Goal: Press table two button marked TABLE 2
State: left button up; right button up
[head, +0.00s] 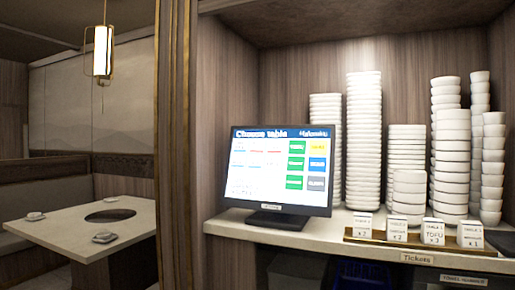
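A monitor (280,168) stands on the counter at the middle of the head view, its screen lit and headed "Choose table". The left part of the screen holds rows of small blue and red text, too small to read. At the right are two columns of coloured buttons: three green ones (295,164), and beside them one yellow (317,146), one blue (317,164) and one grey (317,182). I cannot make out which spot on the screen reads TABLE 2. Neither of my grippers is in view.
The counter (340,228) carries tall stacks of white dishes (363,140) and bowls (452,160) right of the monitor. A ticket rail (420,245) with several small cards runs along its front edge. A wooden post (174,150) stands left; beyond it is a dining table (65,228).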

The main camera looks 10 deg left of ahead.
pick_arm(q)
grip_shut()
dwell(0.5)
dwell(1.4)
